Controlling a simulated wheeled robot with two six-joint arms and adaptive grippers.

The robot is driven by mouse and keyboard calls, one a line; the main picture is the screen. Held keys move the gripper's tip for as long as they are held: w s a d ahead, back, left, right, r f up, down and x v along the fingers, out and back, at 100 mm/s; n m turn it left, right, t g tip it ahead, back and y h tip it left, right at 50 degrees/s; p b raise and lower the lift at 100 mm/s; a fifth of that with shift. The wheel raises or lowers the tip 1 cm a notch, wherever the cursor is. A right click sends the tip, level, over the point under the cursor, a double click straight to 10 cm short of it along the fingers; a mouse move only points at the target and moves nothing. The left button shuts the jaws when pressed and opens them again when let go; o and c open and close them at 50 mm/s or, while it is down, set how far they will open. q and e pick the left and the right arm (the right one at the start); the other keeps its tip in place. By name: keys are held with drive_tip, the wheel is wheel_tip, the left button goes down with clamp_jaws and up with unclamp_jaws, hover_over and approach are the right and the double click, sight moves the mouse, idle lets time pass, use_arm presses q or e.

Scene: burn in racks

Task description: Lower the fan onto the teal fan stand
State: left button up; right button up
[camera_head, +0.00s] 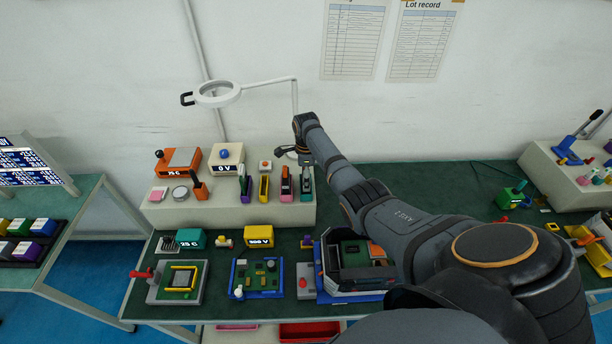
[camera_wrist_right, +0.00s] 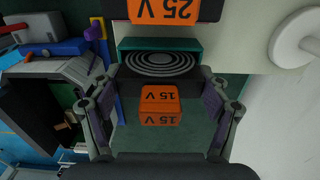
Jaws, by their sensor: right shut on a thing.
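The fan (camera_wrist_right: 160,63), a dark block with concentric pale rings, shows between my right gripper's fingertips (camera_wrist_right: 160,82) in the right wrist view. My right gripper is shut on it. The teal fan stand (camera_wrist_right: 160,43) shows as a teal edge just beyond the fan. I cannot tell whether fan and stand touch. An orange block marked 15 V (camera_wrist_right: 160,102) shows nearer the camera, between the fingers. In the head view my right arm hides the gripper, fan and stand. My left gripper is not in view.
A black fixture with a circuit board (camera_head: 355,255) stands in front of the arm. A cream console (camera_head: 230,212) with several devices is at left. A magnifier lamp (camera_head: 217,94) stands behind. Another orange block, marked 25 V (camera_wrist_right: 163,10), shows at the wrist view's top.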

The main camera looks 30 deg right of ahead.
drive_tip(key=o, duration=1.2)
wheel_tip(320, 180, up, 12)
